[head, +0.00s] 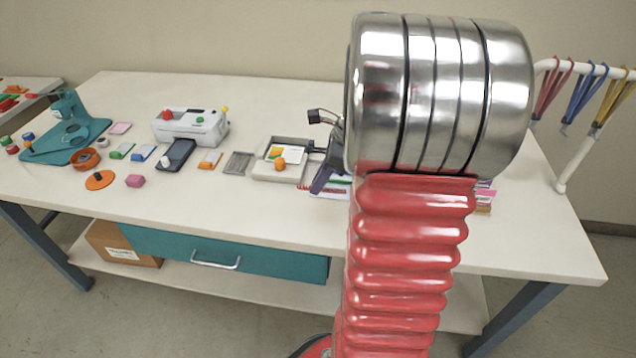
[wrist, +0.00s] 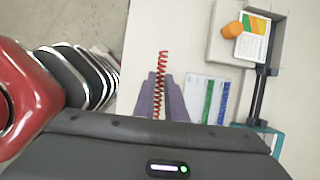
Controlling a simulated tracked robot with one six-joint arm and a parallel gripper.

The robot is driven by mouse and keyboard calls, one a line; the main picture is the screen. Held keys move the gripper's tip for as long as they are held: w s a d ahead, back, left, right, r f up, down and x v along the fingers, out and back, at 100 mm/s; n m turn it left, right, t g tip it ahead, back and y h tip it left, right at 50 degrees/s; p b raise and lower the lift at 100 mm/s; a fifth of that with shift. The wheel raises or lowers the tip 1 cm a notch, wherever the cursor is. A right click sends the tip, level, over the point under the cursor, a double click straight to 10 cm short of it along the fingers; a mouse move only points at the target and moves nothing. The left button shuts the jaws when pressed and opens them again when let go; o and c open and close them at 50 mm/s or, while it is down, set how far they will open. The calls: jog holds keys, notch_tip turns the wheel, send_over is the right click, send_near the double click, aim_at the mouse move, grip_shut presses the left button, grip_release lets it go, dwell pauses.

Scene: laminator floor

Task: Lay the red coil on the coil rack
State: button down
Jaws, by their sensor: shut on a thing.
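The thin red coil (wrist: 161,66) stands out from between the purple fingers of my gripper (wrist: 168,96) in the wrist view. In the head view my gripper (head: 326,172) is over the middle of the table, partly behind my arm. A white flat panel with green and blue strips, apparently the coil rack (wrist: 197,85), lies just right of the gripper in the wrist view. In the head view the panel (head: 340,181) is mostly hidden. I cannot tell the coil's height above it.
A grey tray (head: 262,175) with a card and orange piece is left of my gripper, beside a grey ribbed tray (head: 239,162). A white machine (head: 190,127) and teal press (head: 68,130) stand farther left. Coloured straps hang from a white rail (head: 590,68) at right.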

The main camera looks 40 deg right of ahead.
jog(key=w+a+f+n+g+h, duration=0.1)
jog(key=w+a+f+n+g, duration=0.1)
jog(key=w+a+n, duration=0.3)
jog(key=w+a+f+n+g+h, duration=0.1)
jog(key=w+a+n, duration=0.5)
jog(key=a+n, duration=0.7)
jog(key=w+a+f+n+g, duration=0.3)
jog(key=w+a+n+g, duration=0.2)
jog(key=a+n, duration=0.4)
jog(key=shift+w+a+n+h, duration=0.35)
jog(key=shift+n+h, duration=0.05)
jog(key=shift+n, duration=0.3)
jog(key=shift+a+f, duration=0.1)
